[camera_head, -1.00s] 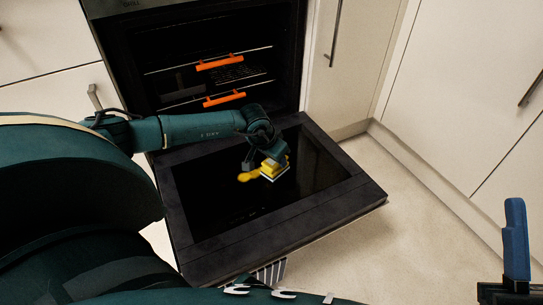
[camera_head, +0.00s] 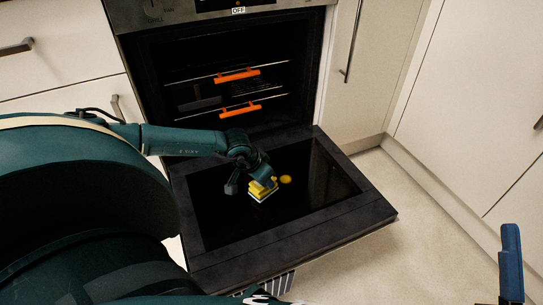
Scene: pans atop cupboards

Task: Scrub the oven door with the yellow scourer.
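The oven door (camera_head: 330,222) is folded down open, its dark glass facing up. The yellow scourer (camera_head: 259,192), with a pale underside, is on the glass near the middle. My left gripper (camera_head: 262,183) reaches down from above with its fingers around the scourer and seems shut on it; the arm hides part of the grip. A small yellow spot (camera_head: 286,179) lies on the glass just right of the scourer. My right gripper (camera_head: 512,262) shows only in part at the lower right edge as a blue finger, away from the door.
The open oven cavity (camera_head: 195,75) behind the door has racks with orange edge guards (camera_head: 240,110). White cupboards (camera_head: 470,100) with metal handles stand at both sides. Pale floor (camera_head: 430,220) is clear to the right of the door.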

